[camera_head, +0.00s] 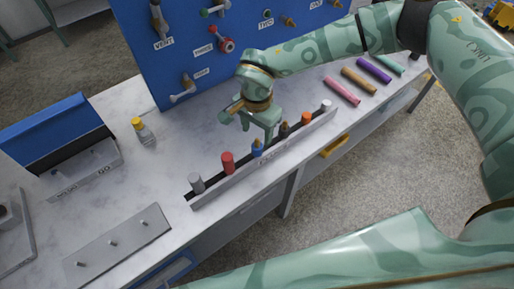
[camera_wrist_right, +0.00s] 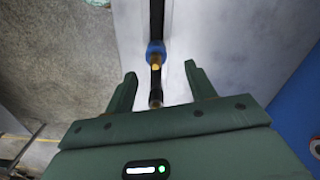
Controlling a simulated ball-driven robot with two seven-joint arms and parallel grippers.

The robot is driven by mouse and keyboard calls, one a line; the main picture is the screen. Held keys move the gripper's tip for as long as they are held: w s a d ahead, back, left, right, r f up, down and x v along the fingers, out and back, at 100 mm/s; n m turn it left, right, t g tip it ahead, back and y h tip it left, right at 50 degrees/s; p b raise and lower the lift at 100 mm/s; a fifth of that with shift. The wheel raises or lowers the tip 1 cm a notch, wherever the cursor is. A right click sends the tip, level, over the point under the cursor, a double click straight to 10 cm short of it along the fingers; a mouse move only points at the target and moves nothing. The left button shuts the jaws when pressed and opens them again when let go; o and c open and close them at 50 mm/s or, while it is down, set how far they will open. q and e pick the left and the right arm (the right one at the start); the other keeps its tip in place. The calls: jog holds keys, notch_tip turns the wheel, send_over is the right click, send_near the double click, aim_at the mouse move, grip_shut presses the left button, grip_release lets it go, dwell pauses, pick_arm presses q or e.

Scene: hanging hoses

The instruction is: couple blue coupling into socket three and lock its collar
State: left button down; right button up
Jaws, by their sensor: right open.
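The blue coupling (camera_head: 257,148) stands upright in a slot of the long grey rack (camera_head: 225,189) at the bench's front edge. My right gripper (camera_head: 257,132) is above the rack, near the blue coupling, open and empty. In the wrist view the blue coupling (camera_wrist_right: 156,52) with its brass tip lies beyond the open fingertips (camera_wrist_right: 160,80), and a black coupling (camera_wrist_right: 156,96) lies between the fingers' lines. My left gripper is not in view.
The rack also holds a grey (camera_head: 196,183), a red (camera_head: 227,163) and an orange coupling (camera_head: 306,119). Coloured rolls (camera_head: 342,91) lie at right. A yellow-capped bottle (camera_head: 144,131), a blue-lidded box (camera_head: 55,130) and a pegged plate (camera_head: 118,247) are at left. Bench between is clear.

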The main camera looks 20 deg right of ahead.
aim_at(257, 139)
jog(key=f, duration=0.5)
jog(key=shift+s+f+b, duration=0.15)
jog(key=shift+s+b, duration=0.15)
jog(key=shift+s, duration=0.05)
jog(key=c, duration=1.1)
